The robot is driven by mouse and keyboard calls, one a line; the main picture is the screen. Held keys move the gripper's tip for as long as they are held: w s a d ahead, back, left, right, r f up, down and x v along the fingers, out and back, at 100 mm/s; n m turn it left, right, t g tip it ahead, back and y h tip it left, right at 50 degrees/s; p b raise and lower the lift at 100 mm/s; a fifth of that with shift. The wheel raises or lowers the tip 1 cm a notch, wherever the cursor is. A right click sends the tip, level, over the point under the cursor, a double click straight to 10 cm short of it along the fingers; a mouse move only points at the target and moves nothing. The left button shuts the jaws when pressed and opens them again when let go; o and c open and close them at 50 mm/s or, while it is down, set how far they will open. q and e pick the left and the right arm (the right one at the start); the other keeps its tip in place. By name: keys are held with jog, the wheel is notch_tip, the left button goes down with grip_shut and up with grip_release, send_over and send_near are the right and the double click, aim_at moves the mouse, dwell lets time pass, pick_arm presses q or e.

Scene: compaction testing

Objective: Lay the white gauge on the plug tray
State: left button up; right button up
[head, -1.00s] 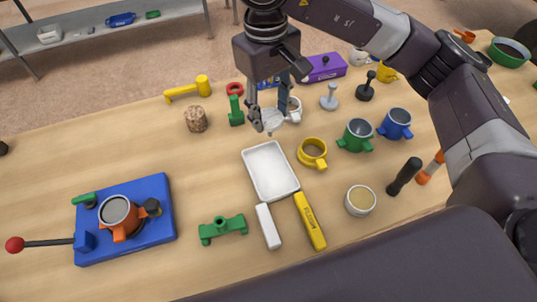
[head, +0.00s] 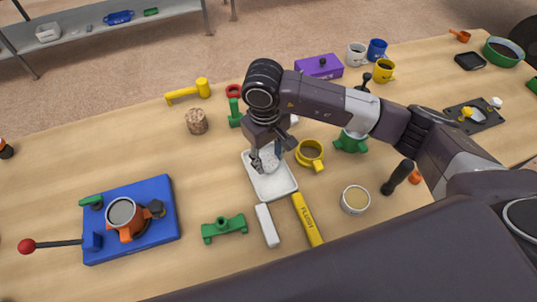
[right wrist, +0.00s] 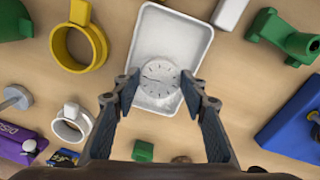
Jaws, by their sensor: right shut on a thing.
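The white gauge (right wrist: 160,78) is a round disc with a dial face and a thin dark needle. My right gripper (right wrist: 159,80) is shut on it, with one fingertip at each side of its rim. The gauge (head: 268,161) also shows in the head view, partly hidden by my right gripper (head: 269,157). The plug tray (head: 273,187) is a white shallow rectangular tray. It also shows in the right wrist view (right wrist: 178,35), with the gauge over one end of it. I cannot tell whether the gauge touches the tray floor. My left gripper is out of view.
A yellow ring-shaped holder (head: 310,154) stands close right of the tray. A white bar (head: 267,226) and a yellow bar (head: 308,219) lie in front of it. A green stand (head: 224,226) and blue base (head: 159,205) are to the left. Bare table lies left of the tray.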

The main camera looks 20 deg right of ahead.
aim_at(267, 162)
jog(key=shift+f+b, duration=0.15)
jog(key=shift+b, duration=0.15)
jog(key=o, duration=1.6)
jog(key=shift+c, duration=0.2)
jog(key=shift+r+p, duration=0.3)
jog(key=shift+p, duration=0.05)
notch_tip(267, 162, up, 12)
jog(key=b, duration=0.4)
jog(key=shift+a, duration=0.25)
jog(key=shift+s+f, duration=0.1)
